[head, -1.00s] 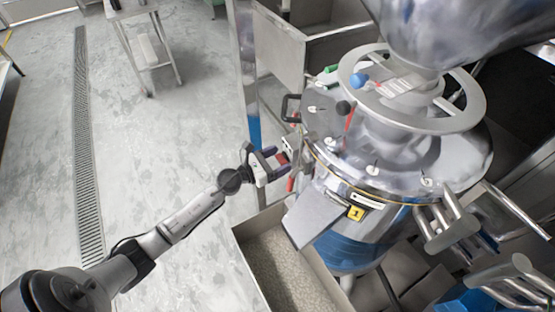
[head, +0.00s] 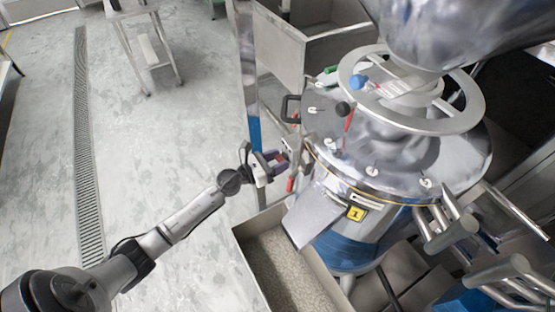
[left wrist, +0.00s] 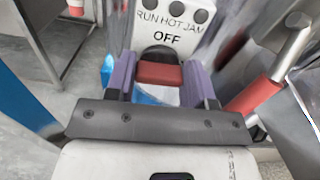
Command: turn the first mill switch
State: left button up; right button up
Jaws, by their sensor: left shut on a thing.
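The first mill (head: 356,213), marked with a yellow "1" label, is a round steel machine on the right in the head view. Its switch panel (left wrist: 172,22) shows in the left wrist view with lettering "RUN HOT JAM" and "OFF" and dark round lamps. Below the lettering is the red switch (left wrist: 159,73) with a black top. My left gripper (head: 276,160) is at the mill's left side; its purple fingers (left wrist: 162,80) are shut on the red switch, one on each side. The switch is mostly hidden by the gripper in the head view. My right gripper is not in view.
A red-gripped lever (left wrist: 252,96) is close to the right of my left gripper. A bin of pale grains (head: 272,262) stands below the mill's chute (head: 314,216). A steel post (head: 247,80) rises behind the gripper. The floor at left is open.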

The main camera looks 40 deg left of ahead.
pick_arm(q)
jog(key=n+p, duration=0.2)
jog(key=n, duration=0.2)
jog(key=shift+r, duration=0.1)
jog(key=n+p, duration=0.2)
jog(key=n, duration=0.2)
jog(key=shift+a+n, duration=0.1)
jog(key=shift+n, duration=0.2)
jog(key=n+p, duration=0.3)
jog(key=n, duration=0.2)
jog(key=shift+w, duration=0.1)
jog(key=shift+f+n+p, duration=0.15)
jog(key=shift+n+p, duration=0.25)
jog(key=shift+n, duration=0.4)
jog(key=shift+f+n+p, duration=0.15)
jog(key=shift+n+p, duration=0.2)
jog(key=shift+n, duration=0.75)
jog(key=o, duration=0.9)
jog(key=shift+a, duration=0.1)
